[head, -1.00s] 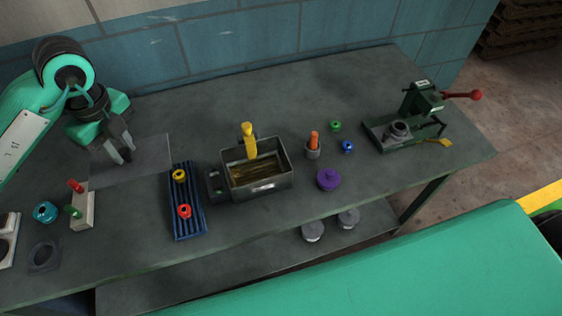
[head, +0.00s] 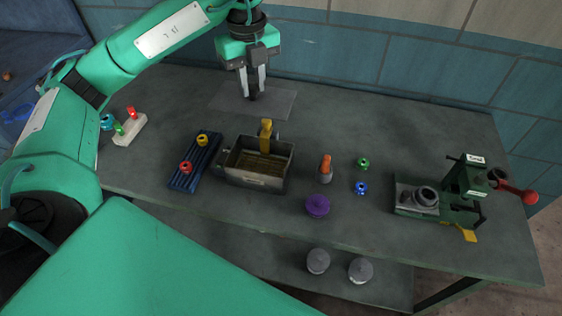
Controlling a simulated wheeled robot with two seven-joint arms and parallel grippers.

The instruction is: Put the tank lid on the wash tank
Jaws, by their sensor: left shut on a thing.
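The wash tank (head: 248,181) is an open grey metal box at the middle of the bench, with brownish contents and a yellow-handled tool standing up in it. The tank lid (head: 280,104) looks like a flat grey plate with a dark knob, behind the tank. My left gripper (head: 253,92) points down over the middle of the lid and is shut on its knob. The lid lies roughly level and clear of the tank opening; I cannot tell how high it is above the bench. My right gripper is not in view.
A blue ribbed rack (head: 182,178) with red and yellow rings stands left of the tank. An orange-topped peg (head: 326,168), a purple knobbed part (head: 318,206) and green and blue rings are to its right. A green press (head: 466,180) stands far right.

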